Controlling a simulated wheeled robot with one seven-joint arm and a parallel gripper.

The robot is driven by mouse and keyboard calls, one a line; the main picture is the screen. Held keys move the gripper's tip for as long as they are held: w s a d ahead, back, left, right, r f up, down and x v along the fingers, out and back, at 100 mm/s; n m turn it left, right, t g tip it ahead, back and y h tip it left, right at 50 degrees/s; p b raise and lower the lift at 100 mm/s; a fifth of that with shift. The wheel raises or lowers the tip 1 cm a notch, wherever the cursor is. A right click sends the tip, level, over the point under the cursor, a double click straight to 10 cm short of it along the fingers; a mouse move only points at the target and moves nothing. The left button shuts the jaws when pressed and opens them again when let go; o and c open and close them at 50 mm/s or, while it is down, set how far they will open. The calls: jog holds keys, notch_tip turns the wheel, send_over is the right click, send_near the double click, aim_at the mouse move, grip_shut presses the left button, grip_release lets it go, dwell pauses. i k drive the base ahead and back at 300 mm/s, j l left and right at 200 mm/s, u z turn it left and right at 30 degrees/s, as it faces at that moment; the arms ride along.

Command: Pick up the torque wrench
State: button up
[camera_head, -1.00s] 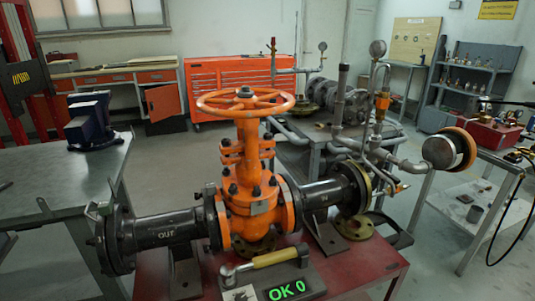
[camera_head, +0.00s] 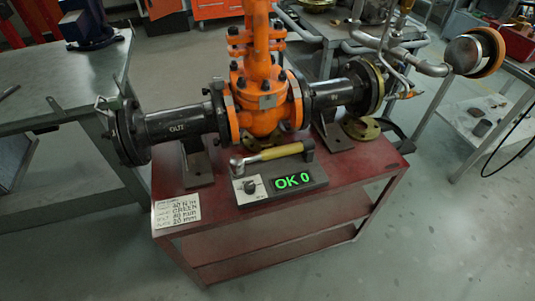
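The torque wrench (camera_head: 278,152) has a yellow handle and a grey metal head at its left end. It lies across the back of a grey tester box (camera_head: 311,180) whose green display reads "OK 0". The box sits on the front part of the red table (camera_head: 345,186), just in front of the orange gate valve (camera_head: 263,104). The wrench is unobstructed in view. My gripper is not in view.
Black flanged pipes (camera_head: 182,136) run left and right from the valve. A grey workbench (camera_head: 52,88) stands at left, a side table with a gauge at right. The floor in front is clear.

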aim_at(237, 162)
jog(key=i+j+z, duration=0.5)
jog(key=j, duration=1.9)
jog(key=j+z, duration=0.45)
jog(key=j, duration=1.9)
jog(key=k+l+u, duration=0.15)
jog(key=l+u, duration=0.2)
jog(key=k+l+u, duration=0.3)
jog(key=l, duration=0.15)
jog(key=k+l+u, duration=0.1)
jog(key=l+u, duration=0.25)
jog(key=k+l+u, duration=0.3)
jog(key=i+l, duration=0.3)
